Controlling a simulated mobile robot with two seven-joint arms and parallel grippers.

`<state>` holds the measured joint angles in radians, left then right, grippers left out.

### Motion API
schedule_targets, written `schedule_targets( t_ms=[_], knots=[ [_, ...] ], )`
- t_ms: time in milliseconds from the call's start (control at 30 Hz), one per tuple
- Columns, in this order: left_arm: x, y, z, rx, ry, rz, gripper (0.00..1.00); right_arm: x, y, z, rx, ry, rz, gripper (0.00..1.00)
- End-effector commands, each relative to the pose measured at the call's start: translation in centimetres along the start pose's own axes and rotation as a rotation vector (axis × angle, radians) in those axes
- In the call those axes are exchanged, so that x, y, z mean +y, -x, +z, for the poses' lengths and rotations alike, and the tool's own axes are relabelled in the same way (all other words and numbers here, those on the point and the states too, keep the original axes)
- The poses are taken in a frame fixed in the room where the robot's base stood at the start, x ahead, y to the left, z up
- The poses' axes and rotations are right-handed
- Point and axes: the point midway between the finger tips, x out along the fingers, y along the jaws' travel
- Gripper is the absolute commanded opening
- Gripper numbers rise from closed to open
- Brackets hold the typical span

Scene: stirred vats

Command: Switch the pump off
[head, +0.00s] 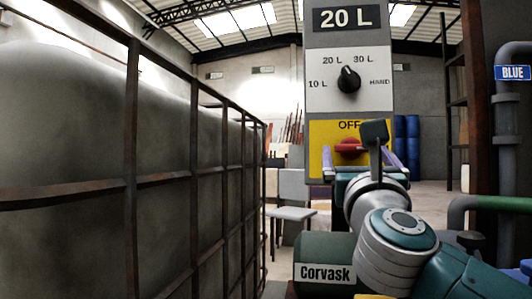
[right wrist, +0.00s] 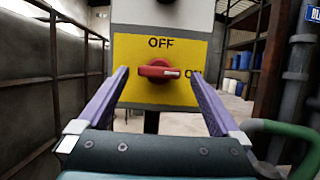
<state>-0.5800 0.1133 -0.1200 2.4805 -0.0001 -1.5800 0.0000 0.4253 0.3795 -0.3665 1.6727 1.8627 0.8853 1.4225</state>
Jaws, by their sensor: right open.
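The red rotary switch (right wrist: 157,71) sits on a yellow plate (right wrist: 130,50) of the grey control post. Its handle lies level, with a white mark at its right end, toward a partly hidden label beginning with "O". "OFF" is printed above it. In the head view the red switch (head: 347,147) is partly covered by my arm. My right gripper (right wrist: 160,73) is open and empty, with its purple fingers on either side of the switch, apart from the handle. It also shows in the head view (head: 362,163). My left gripper is out of view.
Above the switch, a black selector knob (head: 349,79) points toward "20 L", under a display (head: 346,18) reading "20 L". A large caged tank (head: 70,120) fills the left. A pipe labelled "BLUE" (head: 506,110) and a green-sleeved pipe (head: 500,204) stand at right.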

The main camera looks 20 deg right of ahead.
Motion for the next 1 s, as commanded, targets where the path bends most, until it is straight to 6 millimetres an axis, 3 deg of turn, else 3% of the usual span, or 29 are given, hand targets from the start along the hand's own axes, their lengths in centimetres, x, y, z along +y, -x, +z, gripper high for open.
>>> schedule_targets(
  t_ms=[200, 533, 1000],
  knots=[
    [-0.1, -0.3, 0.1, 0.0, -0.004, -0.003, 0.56, 0.0, -2.5, 0.0, -0.001, 0.001, 0.0, 1.0],
    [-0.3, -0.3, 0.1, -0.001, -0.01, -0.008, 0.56, 0.0, -2.8, 0.0, 0.0, 0.001, 0.001, 1.0],
    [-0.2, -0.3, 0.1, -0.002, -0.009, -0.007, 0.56, 0.0, -2.8, 0.0, 0.0, 0.001, 0.001, 0.47]
  ],
)
